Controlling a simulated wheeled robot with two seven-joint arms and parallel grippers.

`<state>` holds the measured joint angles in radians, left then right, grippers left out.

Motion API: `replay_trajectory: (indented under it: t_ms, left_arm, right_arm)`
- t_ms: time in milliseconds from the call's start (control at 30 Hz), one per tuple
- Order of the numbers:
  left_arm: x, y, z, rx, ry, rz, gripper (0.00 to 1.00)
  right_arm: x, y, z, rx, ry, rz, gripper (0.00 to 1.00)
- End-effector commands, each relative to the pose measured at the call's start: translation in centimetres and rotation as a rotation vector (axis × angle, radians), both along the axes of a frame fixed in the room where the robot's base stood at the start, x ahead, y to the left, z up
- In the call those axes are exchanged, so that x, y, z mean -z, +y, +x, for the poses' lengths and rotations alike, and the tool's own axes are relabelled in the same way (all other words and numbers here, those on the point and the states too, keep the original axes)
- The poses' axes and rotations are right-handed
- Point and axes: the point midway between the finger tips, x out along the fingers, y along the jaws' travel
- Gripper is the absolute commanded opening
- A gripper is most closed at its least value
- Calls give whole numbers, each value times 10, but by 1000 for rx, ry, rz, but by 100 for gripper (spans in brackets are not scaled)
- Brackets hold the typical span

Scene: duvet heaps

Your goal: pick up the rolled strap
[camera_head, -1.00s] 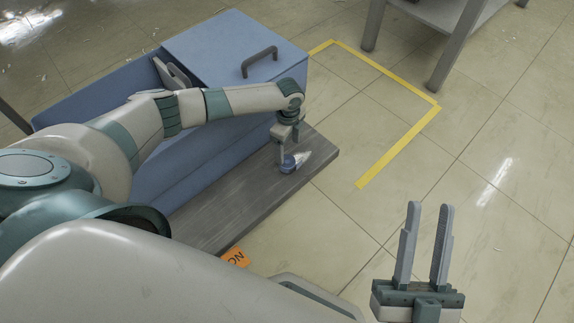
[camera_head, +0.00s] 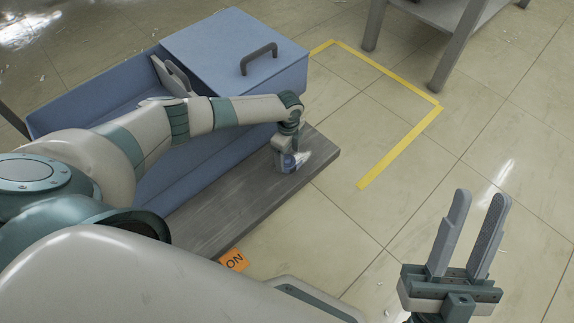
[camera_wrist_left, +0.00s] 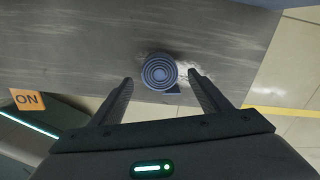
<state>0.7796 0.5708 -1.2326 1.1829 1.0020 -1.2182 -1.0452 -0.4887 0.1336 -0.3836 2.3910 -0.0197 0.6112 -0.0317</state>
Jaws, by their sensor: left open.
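The rolled strap (camera_wrist_left: 160,72) is a small blue-grey coil with its spiral end showing. It sits on the grey wooden board, near the board's right end. In the head view the strap (camera_head: 289,162) is partly hidden by my left gripper. My left gripper (camera_wrist_left: 160,82) is open, with the coil between its fingertips or just beyond them; I cannot tell whether they touch it. In the head view my left gripper (camera_head: 288,160) points down at the board. My right gripper (camera_head: 482,200) is open and empty above the floor at the lower right.
The grey board (camera_head: 225,210) runs along a blue box (camera_head: 215,60) with a lid and dark handle. An orange ON label (camera_head: 234,260) is at the board's near edge. Yellow tape (camera_head: 400,145) marks the open tiled floor. A grey table (camera_head: 445,50) stands at the back right.

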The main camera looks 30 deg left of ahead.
Motion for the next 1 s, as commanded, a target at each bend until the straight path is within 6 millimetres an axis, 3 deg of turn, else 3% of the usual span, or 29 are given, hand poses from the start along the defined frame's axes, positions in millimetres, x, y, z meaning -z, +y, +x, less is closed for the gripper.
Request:
replay_trajectory:
  t_ms: [33, 200, 667, 700, 900, 1000]
  left_arm:
    - [10, 0, 0, -1, 1, 0, 70]
    - [21, 0, 0, -1, 0, 0, 70]
    - [21, 0, 0, -1, 0, 0, 70]
    - [21, 0, 0, -1, 0, 0, 68]
    - [21, 0, 0, -1, 0, 0, 24]
    - [21, 0, 0, -1, 0, 0, 24]
  right_arm:
    - [-2, -3, -1, 5, -30, 7, 31]
    - [-11, -9, -4, 12, -92, 22, 31]
    - [-13, -9, -5, 13, -96, 23, 31]
    - [-12, -9, -5, 12, -96, 24, 31]
    - [-12, -9, -5, 13, -94, 24, 31]
    - [-12, -9, -5, 13, -93, 24, 31]
